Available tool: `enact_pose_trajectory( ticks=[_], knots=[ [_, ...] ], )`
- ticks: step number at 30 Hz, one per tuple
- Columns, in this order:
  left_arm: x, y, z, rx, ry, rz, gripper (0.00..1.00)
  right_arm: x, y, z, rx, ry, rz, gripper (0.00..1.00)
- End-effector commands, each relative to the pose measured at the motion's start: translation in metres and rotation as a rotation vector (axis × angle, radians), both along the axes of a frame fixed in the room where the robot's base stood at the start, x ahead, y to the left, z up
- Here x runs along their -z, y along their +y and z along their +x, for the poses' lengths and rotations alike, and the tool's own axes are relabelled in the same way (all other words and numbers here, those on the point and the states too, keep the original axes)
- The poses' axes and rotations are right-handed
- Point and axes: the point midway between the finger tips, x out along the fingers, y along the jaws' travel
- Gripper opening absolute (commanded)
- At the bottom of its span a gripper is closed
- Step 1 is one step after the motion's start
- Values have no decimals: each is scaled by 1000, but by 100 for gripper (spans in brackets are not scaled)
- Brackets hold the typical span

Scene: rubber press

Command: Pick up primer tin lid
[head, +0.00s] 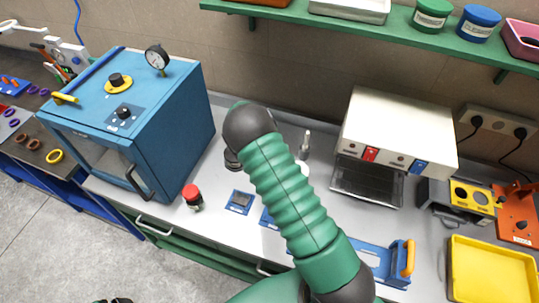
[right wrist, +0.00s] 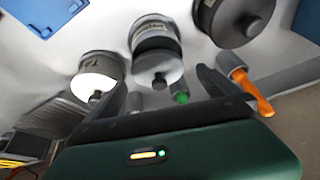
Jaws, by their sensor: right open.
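In the right wrist view, a grey tin with a pale label (right wrist: 151,28) has a light round lid (right wrist: 158,68) with a dark centre knob (right wrist: 159,81). The label is too blurred to read, so I cannot tell whether it is the primer tin. My right gripper (right wrist: 162,84) is open, its dark fingers on either side of this lid and knob. I cannot tell whether they touch it. In the head view my green right arm hides this gripper and most of the tins. A dark piece at the bottom left edge may be my left gripper (head: 115,300).
Similar knobbed tins stand left (right wrist: 97,72) and right (right wrist: 235,18) of it. An orange-handled tool (right wrist: 252,92) lies near the right finger. The head view shows a blue press (head: 150,110), a red-capped jar (head: 193,197), a white oven (head: 395,130) and a yellow tray (head: 490,275).

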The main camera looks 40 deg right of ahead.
Motion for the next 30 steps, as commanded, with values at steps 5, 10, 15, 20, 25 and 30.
enact_pose_trajectory(
  ticks=[5,10,15,20,25,30],
  knots=[
    [-22,0,0,0,-1,0,100,24,-14,2,1,4,1,100],
    [-22,0,0,0,0,0,100,34,-17,4,-1,1,1,100],
    [-21,0,0,0,0,0,100,34,-16,4,-1,1,1,93],
    [-21,0,0,0,0,0,100,34,-16,4,-1,1,1,72],
    [-21,0,0,0,0,0,100,34,-16,4,-1,1,1,50],
    [-21,0,0,0,0,0,100,34,-16,4,-1,1,1,38]
  ],
)
